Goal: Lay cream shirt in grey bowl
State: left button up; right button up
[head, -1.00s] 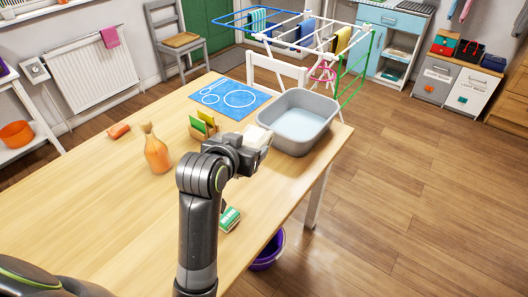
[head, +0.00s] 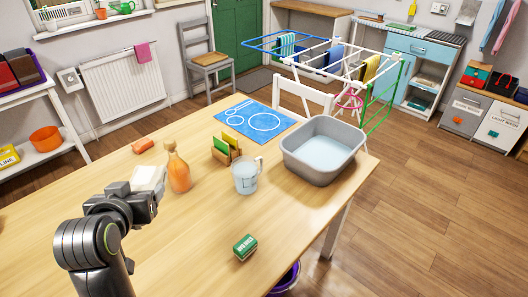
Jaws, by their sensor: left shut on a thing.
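The cream shirt (head: 148,178) is a small pale folded bundle at the tip of my left gripper (head: 146,193) in the head view. The gripper is shut on it, over the left part of the table beside the orange bottle; the gripper partly hides the shirt. The grey bowl (head: 292,163) stands at the table's right edge, well to the right of the gripper, with a pale blue-grey inside and no cloth showing in it. My right gripper is not in view.
Between gripper and bowl stand the orange bottle (head: 179,171), a wooden holder with green and yellow packets (head: 225,150) and a clear jug (head: 245,177). A green box (head: 245,247) lies in front. A blue mat (head: 255,121) lies behind. The front table is mostly bare.

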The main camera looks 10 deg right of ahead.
aim_at(321, 158)
jog(key=i+l+u, duration=0.2)
jog(key=l+u, duration=0.2)
jog(key=l, duration=0.2)
jog(key=l+u, duration=0.4)
jog(key=l, duration=0.25)
jog(key=l+u, duration=0.4)
jog(key=l, duration=1.05)
jog(key=k+l+u, duration=0.1)
jog(key=l, duration=1.4)
jog(key=k+l+u, duration=0.1)
jog(key=l, duration=0.65)
